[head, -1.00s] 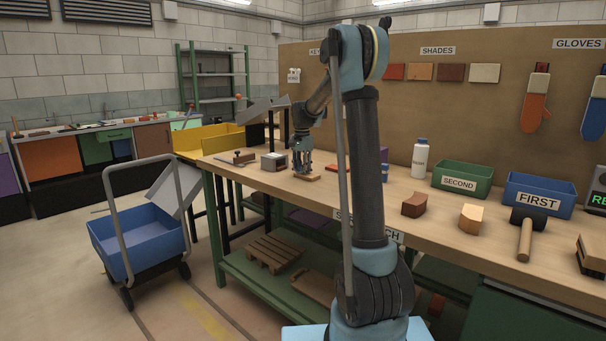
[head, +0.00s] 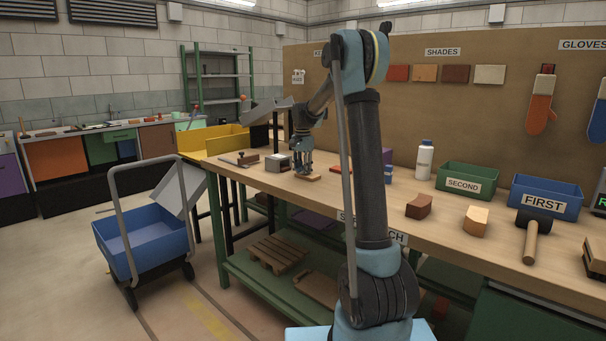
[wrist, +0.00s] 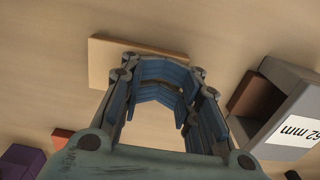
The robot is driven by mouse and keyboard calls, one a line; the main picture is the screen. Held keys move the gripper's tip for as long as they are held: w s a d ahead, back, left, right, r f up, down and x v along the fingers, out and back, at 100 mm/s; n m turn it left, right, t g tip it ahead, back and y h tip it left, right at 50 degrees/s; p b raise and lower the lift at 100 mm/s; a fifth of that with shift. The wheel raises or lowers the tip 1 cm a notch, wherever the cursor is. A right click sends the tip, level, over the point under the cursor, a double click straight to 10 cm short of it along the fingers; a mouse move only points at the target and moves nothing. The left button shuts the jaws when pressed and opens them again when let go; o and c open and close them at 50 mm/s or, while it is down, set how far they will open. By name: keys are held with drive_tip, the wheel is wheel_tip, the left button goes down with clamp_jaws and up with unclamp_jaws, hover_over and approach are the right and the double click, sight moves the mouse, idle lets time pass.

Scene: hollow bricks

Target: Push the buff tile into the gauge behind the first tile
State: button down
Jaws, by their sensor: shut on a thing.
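The buff tile (head: 308,178) lies flat on the bench in the head view. In the wrist view the tile (wrist: 103,62) sticks out to the left past the fingers. My gripper (head: 304,172) points down at it, shut on it; the fingers (wrist: 160,82) cover much of it in the wrist view. The grey gauge (head: 277,161) stands to the left of the gripper in the head view. In the wrist view the gauge (wrist: 290,105) is at the right, labelled 62 mm. A brown tile (wrist: 254,100) shows in its opening. The buff tile is outside the gauge.
A red-orange piece (head: 340,169) lies right of the gripper, with a purple object (wrist: 20,160) nearby in the wrist view. A brown block with a dark knob (head: 248,158) stands left of the gauge. Bricks (head: 418,206), bins (head: 467,183) and a mallet (head: 531,240) are farther right.

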sight(290, 173)
drive_tip(key=shift+w+a+f, duration=0.1)
drive_tip(key=shift+w+a, duration=2.5)
idle(0.7)
drive_tip(key=shift+w+a, duration=0.25)
drive_tip(key=shift+w, duration=0.05)
